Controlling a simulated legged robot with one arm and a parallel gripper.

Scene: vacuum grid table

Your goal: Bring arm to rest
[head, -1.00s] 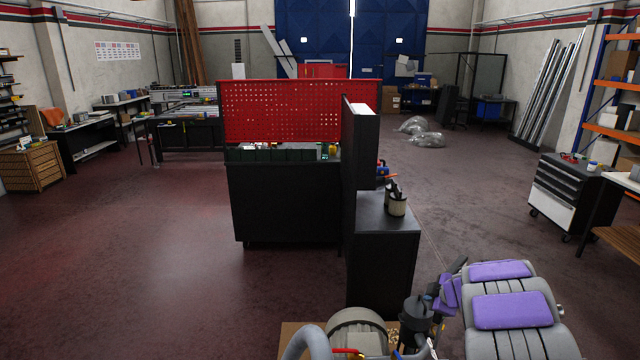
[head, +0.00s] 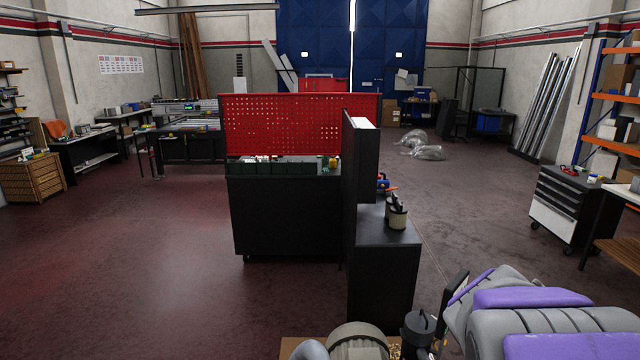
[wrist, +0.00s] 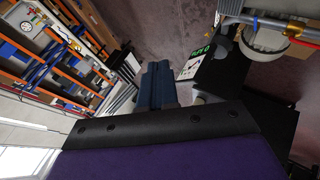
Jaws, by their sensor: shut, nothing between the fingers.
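My gripper fills the lower part of the wrist view as a purple body with a black bolted front edge (wrist: 165,122). It is shut with nothing held. In the head view, my purple and grey arm is at the lower right, cut off by the frame's edge. The black end piece (head: 453,298) at its left tip appears to be my gripper, seen edge-on. It is in the air, right of the dark cabinet (head: 382,275) and apart from it in the picture.
A motor (head: 357,342) and a black canister (head: 418,328) are low in front, close to my arm. A red pegboard (head: 300,125) stands on a black workbench (head: 287,215) ahead. A drawer trolley (head: 562,205) is at the right. The floor (head: 150,270) at the left is clear.

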